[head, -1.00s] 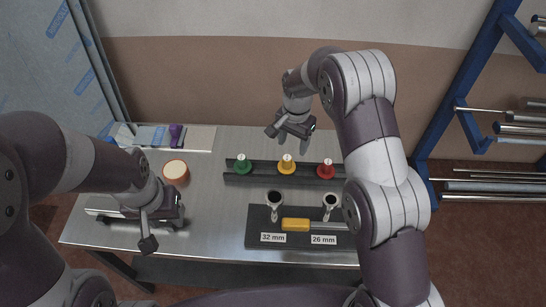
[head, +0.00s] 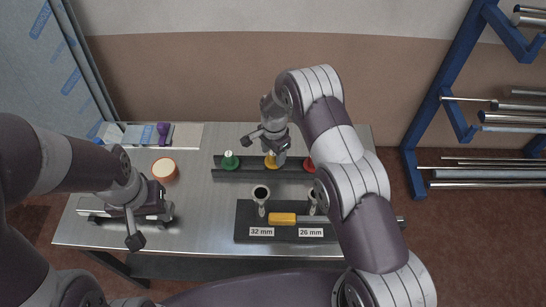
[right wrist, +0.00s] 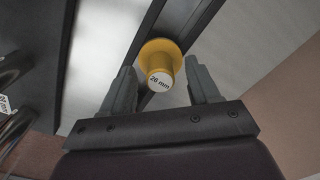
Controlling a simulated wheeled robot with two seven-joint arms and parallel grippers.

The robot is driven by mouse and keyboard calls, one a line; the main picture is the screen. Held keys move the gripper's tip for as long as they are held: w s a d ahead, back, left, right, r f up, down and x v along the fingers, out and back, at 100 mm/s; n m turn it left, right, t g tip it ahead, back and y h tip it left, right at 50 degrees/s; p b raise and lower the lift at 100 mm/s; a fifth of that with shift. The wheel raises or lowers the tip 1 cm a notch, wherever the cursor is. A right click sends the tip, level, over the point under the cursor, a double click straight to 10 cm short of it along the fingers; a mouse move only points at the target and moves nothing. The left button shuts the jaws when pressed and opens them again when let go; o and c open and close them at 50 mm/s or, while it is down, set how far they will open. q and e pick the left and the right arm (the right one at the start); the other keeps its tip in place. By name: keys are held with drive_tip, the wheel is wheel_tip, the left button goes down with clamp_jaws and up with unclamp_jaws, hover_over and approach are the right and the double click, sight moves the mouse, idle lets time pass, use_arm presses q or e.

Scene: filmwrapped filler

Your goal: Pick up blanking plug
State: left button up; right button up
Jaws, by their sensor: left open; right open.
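A yellow blanking plug (head: 270,160) stands in the dark rail (head: 236,174), between a green plug (head: 230,160) and a red plug (head: 308,165) partly hidden by my right arm. In the right wrist view the yellow plug (right wrist: 160,66) shows a white "26 mm" end. My right gripper (head: 272,148) is over the yellow plug; in its wrist view the open fingers (right wrist: 162,88) lie on either side of the plug's near end, with gaps. My left gripper (head: 139,226) is open and empty over the table's left part.
A dark board (head: 245,212) with "32 mm" and "26 mm" labels holds two metal tubes and a yellow-handled tool (head: 282,219). An orange-rimmed round container (head: 165,169) and a purple item (head: 163,129) are at left. A blue rack (head: 455,110) with rods stands right.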

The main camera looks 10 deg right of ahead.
drive_tip(key=shift+w+d+f, duration=0.1)
drive_tip(key=shift+f, duration=0.2)
drive_tip(key=shift+r, duration=0.1)
clamp_jaws()
drive_tip(key=shift+r, duration=0.1)
